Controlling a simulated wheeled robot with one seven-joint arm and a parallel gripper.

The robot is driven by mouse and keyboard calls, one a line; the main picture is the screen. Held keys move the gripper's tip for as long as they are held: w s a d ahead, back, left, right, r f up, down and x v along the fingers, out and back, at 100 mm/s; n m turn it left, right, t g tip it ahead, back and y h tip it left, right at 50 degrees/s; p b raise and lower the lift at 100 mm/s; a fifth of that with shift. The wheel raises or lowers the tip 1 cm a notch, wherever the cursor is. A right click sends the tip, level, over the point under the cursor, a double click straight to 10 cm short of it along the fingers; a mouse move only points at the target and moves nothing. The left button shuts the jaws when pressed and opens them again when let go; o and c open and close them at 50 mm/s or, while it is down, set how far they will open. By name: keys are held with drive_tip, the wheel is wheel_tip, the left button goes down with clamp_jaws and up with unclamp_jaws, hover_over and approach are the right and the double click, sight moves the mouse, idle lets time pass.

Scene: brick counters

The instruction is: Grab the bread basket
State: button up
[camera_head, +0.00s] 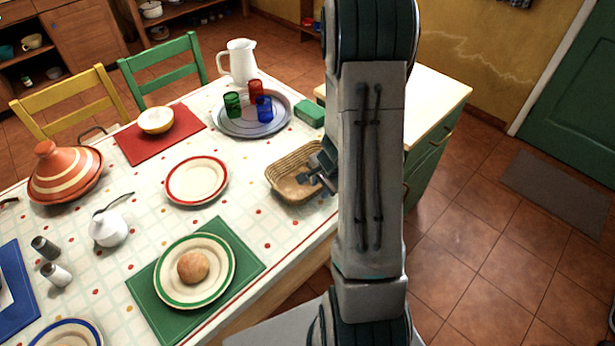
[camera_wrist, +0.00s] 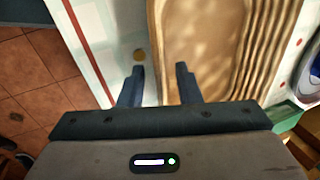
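The bread basket (camera_head: 290,186) is a tan woven, oblong tray-like basket near the table's right edge. I see no bread in the part that shows. My gripper (camera_head: 318,170) is at the basket's right side, partly hidden behind my own arm. In the wrist view the basket (camera_wrist: 205,40) fills the upper middle and right. My gripper (camera_wrist: 160,84) is open there, with one finger outside the basket's near side wall and the other over its inside. The wall lies between the fingers in the picture. I cannot tell how deep the fingers reach or whether they touch it.
A round metal tray (camera_head: 225,126) with coloured glasses and a green box (camera_head: 309,113) stand behind the basket. A red-rimmed plate (camera_head: 197,180) lies left of it, and a plate with a bun (camera_head: 193,267) in front. A cream-topped green cabinet (camera_head: 440,90) stands to the right.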

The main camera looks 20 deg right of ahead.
clamp_jaws()
drive_tip(key=shift+r, duration=0.1)
